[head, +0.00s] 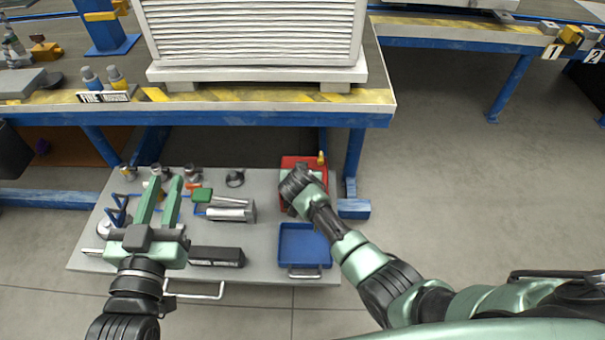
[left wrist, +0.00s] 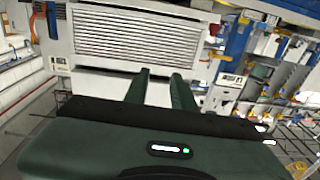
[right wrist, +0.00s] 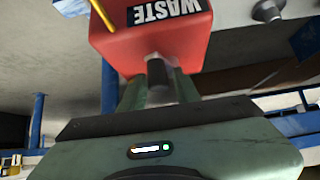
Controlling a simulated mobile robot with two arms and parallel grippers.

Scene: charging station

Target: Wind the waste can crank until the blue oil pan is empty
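The red waste can (head: 302,163) stands at the right end of a grey low tray, partly hidden by my right arm. It fills the top of the right wrist view, with a WASTE label (right wrist: 163,9). The crank's dark handle (right wrist: 157,73) points towards the camera. My right gripper (right wrist: 158,88) has a finger on each side of this handle and looks closed on it. The blue oil pan (head: 292,241) lies in front of the can; its inside shows plain blue, and I cannot tell its oil level. My left gripper (head: 167,182) is open and empty above the tray.
The grey tray (head: 268,208) holds several tools, a green-handled part (head: 203,195) and a black box (head: 216,256). A workbench with a blue edge (head: 220,119) overhangs its back, carrying a white louvred unit (head: 250,35). The floor at right is clear.

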